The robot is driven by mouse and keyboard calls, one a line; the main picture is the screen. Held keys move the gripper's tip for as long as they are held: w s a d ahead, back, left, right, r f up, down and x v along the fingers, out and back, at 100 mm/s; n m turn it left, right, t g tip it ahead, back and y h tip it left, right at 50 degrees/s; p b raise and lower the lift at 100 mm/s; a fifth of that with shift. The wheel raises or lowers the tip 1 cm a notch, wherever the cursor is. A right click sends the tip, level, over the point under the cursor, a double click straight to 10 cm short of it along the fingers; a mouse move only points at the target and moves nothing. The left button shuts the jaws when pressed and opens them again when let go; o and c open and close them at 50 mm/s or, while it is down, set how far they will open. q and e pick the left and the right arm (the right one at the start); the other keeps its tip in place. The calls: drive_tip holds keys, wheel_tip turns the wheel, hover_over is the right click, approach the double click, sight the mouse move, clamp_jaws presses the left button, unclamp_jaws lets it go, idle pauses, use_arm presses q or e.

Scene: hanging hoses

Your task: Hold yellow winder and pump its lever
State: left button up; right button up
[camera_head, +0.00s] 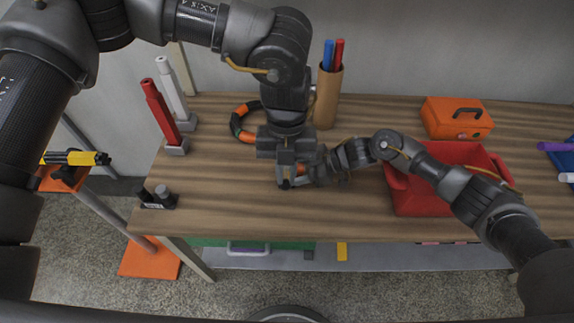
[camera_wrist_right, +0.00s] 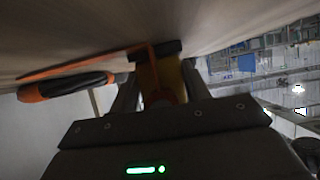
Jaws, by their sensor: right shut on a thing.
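In the right wrist view a yellow piece (camera_wrist_right: 168,76), likely the winder's body, stands between my right gripper's fingers (camera_wrist_right: 150,88), which are shut on it. A black part (camera_wrist_right: 155,49) tops it, and a thin orange strip (camera_wrist_right: 88,64), maybe its lever, runs left from there. In the head view my left gripper (camera_head: 291,178) points down over the table and meets my right gripper (camera_head: 312,173). A small orange bit (camera_head: 301,169) shows between them; most of the winder is hidden. Whether the left fingers are open or shut is unclear.
An orange-and-black ring (camera_head: 236,124) lies behind the grippers on the wooden table (camera_head: 230,205). A brown cup (camera_head: 328,97) with pens, an orange toolbox (camera_head: 456,118) and a red bin (camera_head: 440,202) stand nearby. Red and white markers (camera_head: 162,113) stand left. The table's front-left is mostly clear.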

sight(286, 187)
use_arm(q)
drive_tip(key=shift+s+f, duration=0.3)
drive_tip(key=shift+f, duration=0.4)
drive_tip(key=shift+s+f, duration=0.25)
drive_tip(key=shift+f, duration=0.4)
drive_tip(key=shift+s+f, duration=0.1)
drive_tip(key=shift+f, duration=0.1)
drive_tip(key=shift+s+f, duration=0.15)
drive_tip(key=shift+f, duration=0.9)
